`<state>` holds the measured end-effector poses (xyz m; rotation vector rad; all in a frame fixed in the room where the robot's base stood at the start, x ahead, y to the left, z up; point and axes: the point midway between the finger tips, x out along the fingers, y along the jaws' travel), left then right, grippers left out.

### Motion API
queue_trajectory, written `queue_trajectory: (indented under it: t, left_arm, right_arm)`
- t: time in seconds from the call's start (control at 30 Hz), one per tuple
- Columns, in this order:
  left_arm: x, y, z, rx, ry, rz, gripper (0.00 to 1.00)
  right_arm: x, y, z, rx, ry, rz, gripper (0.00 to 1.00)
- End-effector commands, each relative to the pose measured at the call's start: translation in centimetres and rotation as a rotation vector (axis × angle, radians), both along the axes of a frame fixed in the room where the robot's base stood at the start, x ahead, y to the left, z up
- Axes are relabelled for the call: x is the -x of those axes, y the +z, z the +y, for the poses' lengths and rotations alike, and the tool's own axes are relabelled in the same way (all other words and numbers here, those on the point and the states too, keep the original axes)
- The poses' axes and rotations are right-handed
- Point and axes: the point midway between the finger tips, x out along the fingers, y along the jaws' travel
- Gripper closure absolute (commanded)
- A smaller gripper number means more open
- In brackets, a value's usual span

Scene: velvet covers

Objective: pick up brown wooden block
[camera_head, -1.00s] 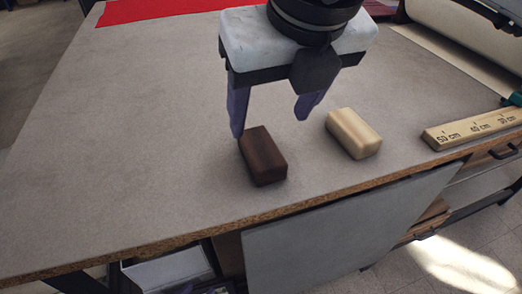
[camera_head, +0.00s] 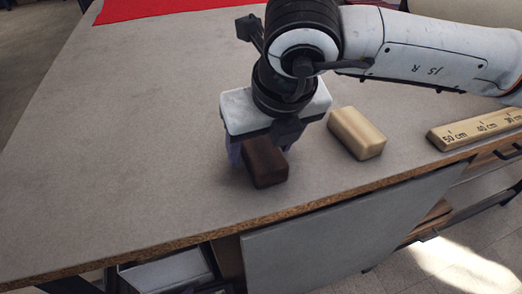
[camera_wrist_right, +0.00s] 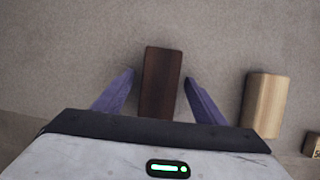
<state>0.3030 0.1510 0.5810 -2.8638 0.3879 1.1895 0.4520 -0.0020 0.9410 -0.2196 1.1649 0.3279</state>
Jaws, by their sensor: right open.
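The brown wooden block (camera_head: 266,166) lies on the grey table near its front edge. It also shows in the right wrist view (camera_wrist_right: 160,80), between the two purple fingers. My right gripper (camera_head: 257,160) is low over the block. In the right wrist view my right gripper (camera_wrist_right: 160,92) is open, one finger on each side of the block, with a gap on both sides. The gripper body hides the far part of the block in the head view. My left gripper is not in view.
A pale wooden block (camera_head: 357,132) lies to the right of the brown one, also seen in the right wrist view (camera_wrist_right: 264,104). A wooden ruler (camera_head: 478,129) lies farther right. Red cloth (camera_head: 165,8) is at the back. The table's left side is clear.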

Motion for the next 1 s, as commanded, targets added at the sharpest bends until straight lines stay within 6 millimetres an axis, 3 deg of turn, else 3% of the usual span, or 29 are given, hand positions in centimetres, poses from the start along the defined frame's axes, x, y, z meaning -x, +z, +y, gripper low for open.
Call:
queue_trajectory:
  t: [0.3, 1.0]
  left_arm:
    - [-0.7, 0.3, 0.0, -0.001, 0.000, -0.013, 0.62]
    - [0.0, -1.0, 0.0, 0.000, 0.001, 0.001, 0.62]
  right_arm:
    - [-0.1, -0.2, 0.1, -0.001, 0.000, -0.001, 0.35]
    - [-0.1, -0.6, 0.1, -0.002, -0.001, 0.000, 0.35]
